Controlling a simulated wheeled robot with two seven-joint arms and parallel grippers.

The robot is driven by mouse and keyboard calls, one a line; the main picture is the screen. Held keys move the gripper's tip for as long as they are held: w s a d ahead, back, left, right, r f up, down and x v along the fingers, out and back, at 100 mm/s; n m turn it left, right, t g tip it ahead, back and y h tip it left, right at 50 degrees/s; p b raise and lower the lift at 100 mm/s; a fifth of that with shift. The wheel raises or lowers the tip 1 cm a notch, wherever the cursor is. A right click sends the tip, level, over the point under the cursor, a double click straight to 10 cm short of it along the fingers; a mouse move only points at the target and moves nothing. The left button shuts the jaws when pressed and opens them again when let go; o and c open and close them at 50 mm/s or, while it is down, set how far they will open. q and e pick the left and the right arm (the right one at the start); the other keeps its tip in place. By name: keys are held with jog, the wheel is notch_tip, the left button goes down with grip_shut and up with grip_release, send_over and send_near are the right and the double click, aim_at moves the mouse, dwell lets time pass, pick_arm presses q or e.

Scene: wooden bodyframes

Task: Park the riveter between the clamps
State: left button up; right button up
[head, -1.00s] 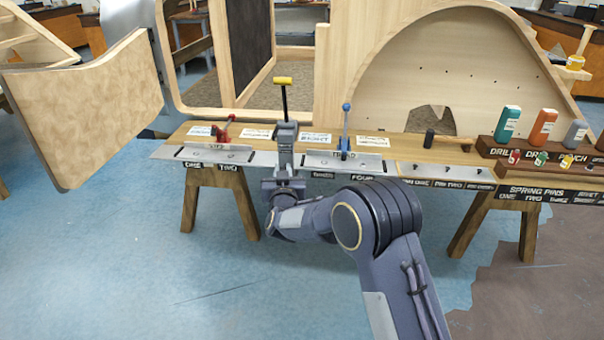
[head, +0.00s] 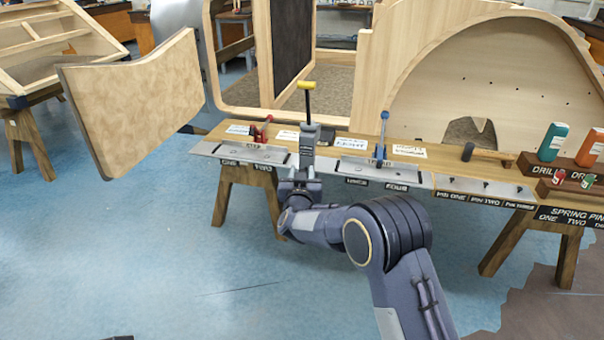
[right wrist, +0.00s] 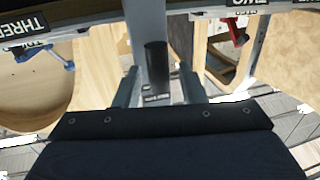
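The riveter (head: 309,105), with a yellow-topped black handle and a grey body, stands upright in my right gripper (head: 304,172). In the right wrist view its grey bar and black cylinder (right wrist: 157,66) lie between the two fingers (right wrist: 160,92). In the head view it appears between the red clamp (head: 262,131) and the blue-handled clamp (head: 381,140), nearer the red one. My gripper and wrist are at the bench's front edge, and they hide the riveter's lower end. I cannot tell whether it touches the bench.
The wooden bench (head: 222,134) carries metal plates, paper labels and a hammer (head: 488,155). A wooden bodyframe (head: 450,40) rises behind, and a curved panel (head: 135,100) juts out at left. The blue floor in front is clear.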

jog(key=s, duration=0.7)
jog(key=shift+s+a, duration=0.35)
jog(key=shift+s, duration=0.05)
jog(key=shift+d, duration=0.1)
